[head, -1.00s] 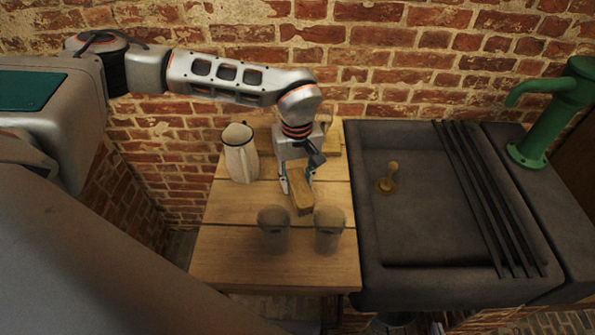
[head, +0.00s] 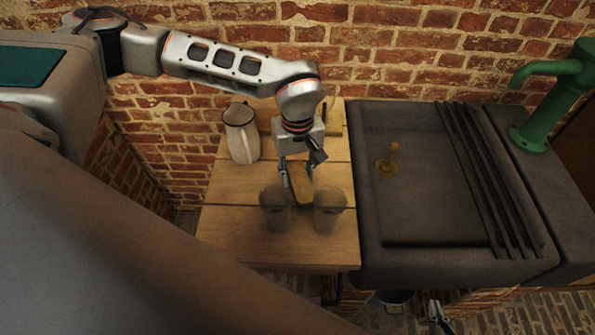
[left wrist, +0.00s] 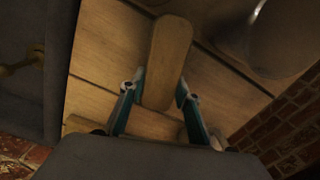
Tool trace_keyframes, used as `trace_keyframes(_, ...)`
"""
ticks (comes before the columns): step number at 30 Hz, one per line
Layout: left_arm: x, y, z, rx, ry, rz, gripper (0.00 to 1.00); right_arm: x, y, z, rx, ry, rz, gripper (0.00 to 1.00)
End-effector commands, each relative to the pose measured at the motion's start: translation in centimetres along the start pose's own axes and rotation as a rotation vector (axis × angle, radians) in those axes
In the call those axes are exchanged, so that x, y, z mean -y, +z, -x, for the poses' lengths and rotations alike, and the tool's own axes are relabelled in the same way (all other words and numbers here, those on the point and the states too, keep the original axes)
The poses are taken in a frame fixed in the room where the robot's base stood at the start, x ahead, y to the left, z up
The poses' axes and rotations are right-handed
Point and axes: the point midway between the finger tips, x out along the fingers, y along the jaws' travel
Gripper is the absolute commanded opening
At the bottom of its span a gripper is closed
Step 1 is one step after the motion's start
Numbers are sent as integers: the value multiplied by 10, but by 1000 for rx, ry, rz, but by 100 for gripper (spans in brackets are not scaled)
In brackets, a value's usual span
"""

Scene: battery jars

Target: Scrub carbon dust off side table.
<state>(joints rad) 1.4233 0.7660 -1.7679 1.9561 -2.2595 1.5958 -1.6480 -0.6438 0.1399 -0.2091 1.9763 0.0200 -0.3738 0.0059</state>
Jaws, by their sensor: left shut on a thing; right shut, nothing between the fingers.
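My left gripper (head: 299,178) is shut on a brown wooden block-like brush (head: 302,188), low over the wooden side table (head: 225,230). In the left wrist view the brush (left wrist: 166,58) stretches away from between the two fingers (left wrist: 157,94). I cannot tell whether its underside touches the boards. Its front end is close behind two smoky glass jars, the left jar (head: 275,208) and the right jar (head: 329,210). I cannot make out carbon dust on the boards. My right gripper (head: 438,316) is shut and empty, low at the bottom, in front of the sink.
A pale jug with a dark rim (head: 241,133) stands at the table's back left. A dark stone sink (head: 440,225) with bars and a green pump (head: 550,95) adjoins the table on the right. A brick wall closes the back. The table's front left is clear.

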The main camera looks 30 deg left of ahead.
Motion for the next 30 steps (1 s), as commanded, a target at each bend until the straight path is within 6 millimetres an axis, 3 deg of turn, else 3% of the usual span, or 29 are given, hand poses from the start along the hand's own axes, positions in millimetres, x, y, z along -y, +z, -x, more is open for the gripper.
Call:
trace_keyframes(5, -1, -1, 6, -1, 2, 0, 0, 0, -3, 2, 0, 0, 0, 0)
trace_keyframes(15, -1, -1, 36, -1, 2, 0, 0, -2, -18, 13, 4, -1, -1, 0)
trace_keyframes(24, -1, -1, 59, -1, 2, 1, 0, -2, -16, 12, 3, -1, -1, 0)
trace_keyframes(30, 0, -1, 61, -1, 2, 0, 0, -2, -16, 11, 3, -1, -1, 0)
